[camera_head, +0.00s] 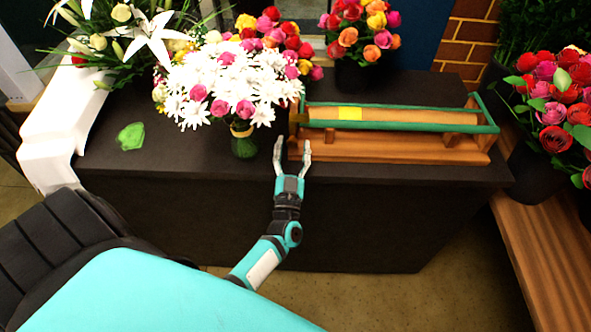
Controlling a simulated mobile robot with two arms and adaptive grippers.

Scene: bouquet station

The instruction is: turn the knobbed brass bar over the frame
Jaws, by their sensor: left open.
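A wooden stand (400,153) on the dark counter carries a long tan roll (410,115) with a yellow patch near its left end. A green frame (420,127) runs along the front and back of the roll. A small brass-coloured piece (299,117) shows at the stand's left end; I cannot clearly make out a knob or the full bar. My left gripper (292,150) is open and empty, its fingers pointing away from me, in front of the stand's left end and near the brass piece. I cannot tell whether they touch. My right gripper is not in view.
A daisy and rose bouquet in a green vase (243,142) stands just left of my gripper. Lilies (153,38) and a rose bouquet (360,28) stand behind. A crumpled green piece (131,136) lies on the counter (190,160). Red roses (560,110) stand at right.

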